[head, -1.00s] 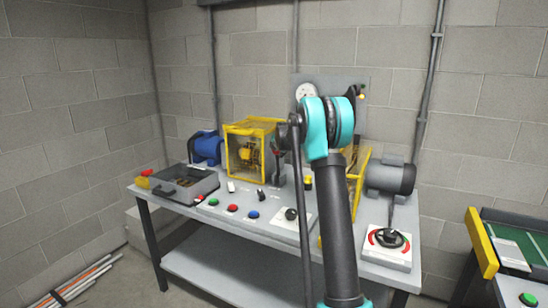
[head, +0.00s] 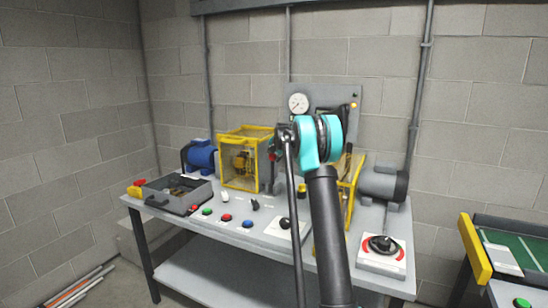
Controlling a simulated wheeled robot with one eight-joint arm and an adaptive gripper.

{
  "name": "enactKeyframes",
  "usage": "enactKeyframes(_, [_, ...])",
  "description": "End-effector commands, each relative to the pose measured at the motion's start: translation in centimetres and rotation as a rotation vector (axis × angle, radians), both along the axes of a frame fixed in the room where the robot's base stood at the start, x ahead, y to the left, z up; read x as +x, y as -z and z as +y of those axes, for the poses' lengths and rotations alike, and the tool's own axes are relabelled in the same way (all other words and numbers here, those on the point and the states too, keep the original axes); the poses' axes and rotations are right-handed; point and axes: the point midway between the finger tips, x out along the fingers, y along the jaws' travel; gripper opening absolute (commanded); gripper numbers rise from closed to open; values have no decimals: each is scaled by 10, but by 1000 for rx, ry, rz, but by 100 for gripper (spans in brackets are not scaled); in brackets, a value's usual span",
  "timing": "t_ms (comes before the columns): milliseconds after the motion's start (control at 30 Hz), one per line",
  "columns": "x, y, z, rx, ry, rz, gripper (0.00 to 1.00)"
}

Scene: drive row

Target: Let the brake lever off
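A dark upright lever (head: 271,166) with a bit of red stands beside the yellow guard cage (head: 242,160) on the bench. A second lever with a black knob (head: 285,223) stands on a white plate nearer the front edge. I cannot tell from a label which is the brake lever. My arm rises in front of the bench, its teal joint covering part of the back. A dark shape (head: 347,118) behind that joint, in front of the gauge panel, may be my gripper; its fingers do not show clearly. I see no contact with either lever.
The bench (head: 215,281) carries a grey tray (head: 150,203), several coloured buttons, a blue motor (head: 201,157), a grey motor (head: 384,185) and a red-ringed rotary switch (head: 382,245). A second yellow guard (head: 349,205) stands behind my arm. Another table with a green top (head: 519,250) stands at right.

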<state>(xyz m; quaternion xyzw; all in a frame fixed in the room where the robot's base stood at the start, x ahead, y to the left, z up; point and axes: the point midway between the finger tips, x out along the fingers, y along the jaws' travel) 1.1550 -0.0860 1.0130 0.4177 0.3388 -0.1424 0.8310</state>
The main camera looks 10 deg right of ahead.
Motion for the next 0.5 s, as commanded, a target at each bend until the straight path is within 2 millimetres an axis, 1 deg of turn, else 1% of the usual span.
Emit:
enactKeyframes(33, [0,2,8,5,-7,3,41])
enactKeyframes(167, [0,2,6,4,-6,3,57])
enactKeyframes(500, [-2,0,3,1,-3,3,57])
